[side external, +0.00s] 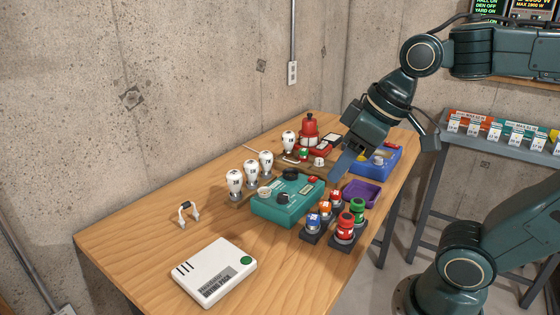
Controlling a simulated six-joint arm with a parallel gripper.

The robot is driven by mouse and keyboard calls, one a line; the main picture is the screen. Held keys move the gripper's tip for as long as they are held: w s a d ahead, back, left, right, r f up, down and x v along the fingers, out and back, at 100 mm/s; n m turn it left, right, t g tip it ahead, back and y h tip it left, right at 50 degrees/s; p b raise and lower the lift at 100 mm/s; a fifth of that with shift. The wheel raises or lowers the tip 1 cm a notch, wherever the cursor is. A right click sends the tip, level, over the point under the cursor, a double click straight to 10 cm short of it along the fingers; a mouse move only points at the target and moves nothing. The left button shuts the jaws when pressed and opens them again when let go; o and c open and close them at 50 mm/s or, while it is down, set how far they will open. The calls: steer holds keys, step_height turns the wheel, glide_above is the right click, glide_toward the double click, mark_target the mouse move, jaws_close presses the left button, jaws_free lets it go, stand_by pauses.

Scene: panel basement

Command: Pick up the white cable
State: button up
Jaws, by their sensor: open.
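My gripper (342,168) reaches down from the upper right over the middle of the table, between the teal box and the blue box. Its jaws are open, and no cable shows between them. The clearest cable-like thing is a small arched piece (187,206) with white legs and a dark middle, standing on the left of the table, well away from my gripper. A small pale loop (291,158) lies behind the teal box, and a thin pale strip (254,148) lies near the back edge. I cannot tell which of these is the white cable.
A teal box (283,205), white bulbs (251,175), a red lantern-like item (309,128), a blue box (384,157), a purple tray (361,190) and several colored buttons (345,228) crowd the middle. A white power pack (214,272) lies in front. The table's left is mostly clear.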

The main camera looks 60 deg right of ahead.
steer(key=w+a+r+n+g+y, duration=0.1)
steer(key=w+n, duration=0.1)
steer(key=w, duration=0.4)
steer(key=w+a+r+n, duration=0.1)
steer(key=w+r+n, duration=0.1)
steer(key=w, duration=0.4)
steer(key=n+g+y, duration=0.3)
steer(key=n+g, duration=0.1)
steer(key=n, duration=0.7)
glide_above(187, 202)
steer(key=d, duration=0.2)
step_height(187, 202, down, 20)
steer(key=shift+s+r, duration=0.15)
steer(key=shift+f, duration=0.35)
steer(key=shift+a, duration=0.1)
steer(key=shift+x, duration=1.25)
steer(key=shift+w+x, duration=0.1)
steer(key=shift+x, duration=1.15)
steer(key=shift+w+x, duration=0.15)
steer(key=shift+x, duration=1.1)
